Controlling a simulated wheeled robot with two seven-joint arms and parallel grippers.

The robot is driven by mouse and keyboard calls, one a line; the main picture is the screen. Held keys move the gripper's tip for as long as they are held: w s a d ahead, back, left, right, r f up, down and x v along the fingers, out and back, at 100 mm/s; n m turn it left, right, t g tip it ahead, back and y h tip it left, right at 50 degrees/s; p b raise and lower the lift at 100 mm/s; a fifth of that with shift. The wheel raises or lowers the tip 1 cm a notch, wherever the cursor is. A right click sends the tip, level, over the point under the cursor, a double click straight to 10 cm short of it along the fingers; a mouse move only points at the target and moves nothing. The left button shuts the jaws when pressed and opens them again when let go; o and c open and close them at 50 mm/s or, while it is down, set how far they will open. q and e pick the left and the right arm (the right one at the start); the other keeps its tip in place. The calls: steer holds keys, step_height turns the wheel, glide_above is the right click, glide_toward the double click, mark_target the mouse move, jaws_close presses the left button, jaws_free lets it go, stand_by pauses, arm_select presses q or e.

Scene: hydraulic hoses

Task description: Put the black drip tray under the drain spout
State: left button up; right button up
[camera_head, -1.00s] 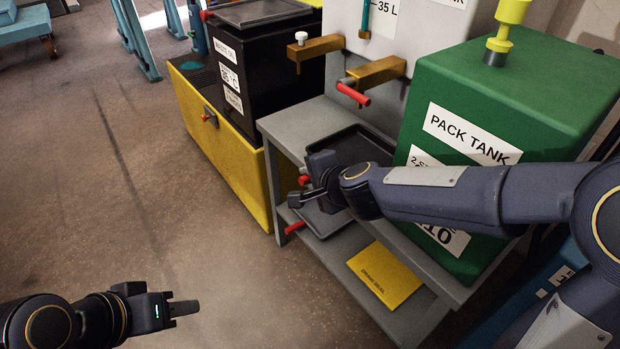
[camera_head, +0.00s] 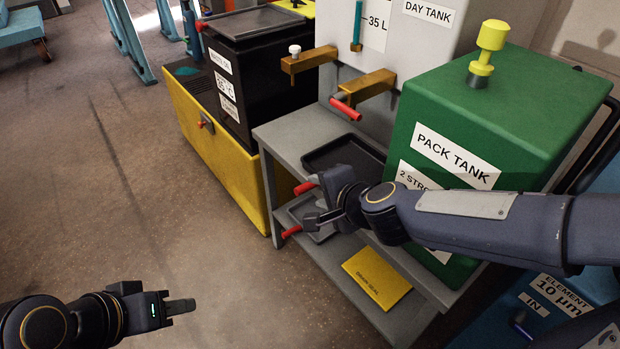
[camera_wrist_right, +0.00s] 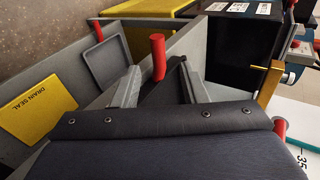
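The black tray (camera_head: 330,149) lies on the top of the grey bench, below the brass spouts, and is partly hidden by my right arm. A red handle (camera_head: 304,188) shows at the bench's front. My right gripper (camera_head: 317,203) is at this handle. In the right wrist view the handle (camera_wrist_right: 158,57) stands between the two spread fingers, with gaps on both sides. A brass spout with a red lever (camera_head: 370,83) and one with a white knob (camera_head: 308,60) stick out from the day tank. My left gripper (camera_head: 181,307) is over the floor at lower left; its opening is unclear.
A grey tray (camera_wrist_right: 103,57) lies on the lower shelf, near a second red handle (camera_head: 291,231) and a yellow drain seal plate (camera_head: 377,277).

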steer(key=s+d+r+n+g+y+p, duration=0.1)
steer(key=s+d+r+n, duration=0.2)
steer(key=s+d, duration=0.15)
steer(key=s+d+r+n+y+p, duration=0.1)
steer(key=s+d+r+n, duration=0.25)
steer(key=s, duration=0.25)
steer(key=s+d+f+n+g+h, duration=0.3)
steer(key=s+d, duration=0.5)
steer(key=s, duration=0.3)
step_height(320, 180, down, 3)
steer(key=shift+s+d+r+n+h, duration=0.2)
steer(key=shift+s+d+n+h, duration=0.1)
steer(key=shift+n, duration=0.25)
steer(key=shift+a, duration=0.1)
step_height(320, 180, up, 31)
steer(key=p, duration=3)
steer(key=shift+p, duration=0.35)
